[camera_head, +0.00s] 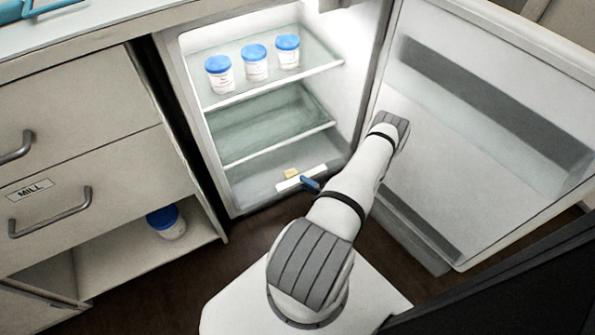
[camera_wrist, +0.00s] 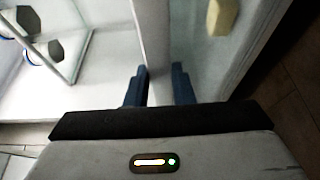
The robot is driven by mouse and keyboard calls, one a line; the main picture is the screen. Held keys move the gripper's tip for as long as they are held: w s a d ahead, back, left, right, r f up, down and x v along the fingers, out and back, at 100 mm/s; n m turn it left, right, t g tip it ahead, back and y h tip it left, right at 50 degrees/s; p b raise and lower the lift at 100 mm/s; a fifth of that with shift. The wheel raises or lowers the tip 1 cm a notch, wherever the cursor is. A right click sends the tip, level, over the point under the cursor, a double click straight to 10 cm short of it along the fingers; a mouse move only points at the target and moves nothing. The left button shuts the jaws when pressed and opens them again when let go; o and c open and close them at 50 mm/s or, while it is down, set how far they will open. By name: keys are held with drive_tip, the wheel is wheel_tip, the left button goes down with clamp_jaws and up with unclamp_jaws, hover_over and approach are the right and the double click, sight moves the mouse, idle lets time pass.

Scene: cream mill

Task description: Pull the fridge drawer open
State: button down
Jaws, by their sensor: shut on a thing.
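The fridge (camera_head: 190,120) stands open, with its door (camera_head: 450,130) swung out to the right. The fridge drawer's narrow white front (camera_head: 301,177) shows low inside the fridge; I cannot tell how far it is drawn out. My gripper (camera_head: 311,184) reaches down to this front with its blue fingers, and my arm hides part of the area beside it. In the wrist view my gripper (camera_wrist: 158,88) is shut on a white upright strip, the drawer front (camera_wrist: 153,40), with one finger on each side. A small yellow block (camera_head: 291,173) lies just behind the front; it also shows in the wrist view (camera_wrist: 222,16).
Three blue-lidded jars (camera_head: 255,63) stand on the upper glass shelf (camera_head: 280,85). The lower shelf (camera_head: 265,125) is empty. A counter with drawers (camera_head: 90,180) stands at left, with another blue-lidded jar (camera_head: 166,223) in its open bottom. Dark floor (camera_head: 265,235) lies before the fridge.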

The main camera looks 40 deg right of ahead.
drive_tip(key=shift+s+a+f, duration=0.15)
drive_tip(key=shift+s+a, duration=0.05)
drive_tip(key=shift+s, duration=0.75)
drive_tip(key=shift+s+a+f, duration=0.1)
drive_tip(key=shift+s+a, duration=0.1)
drive_tip(key=shift+s, duration=0.75)
drive_tip(key=c, duration=1.6)
unclamp_jaws()
drive_tip(key=shift+o, duration=1.4)
drive_tip(key=shift+r, duration=0.1)
drive_tip(key=s+d+p, duration=0.1)
drive_tip(key=s, duration=0.6)
drive_tip(key=shift+s+p, duration=0.35)
drive_tip(key=shift+d, duration=0.1)
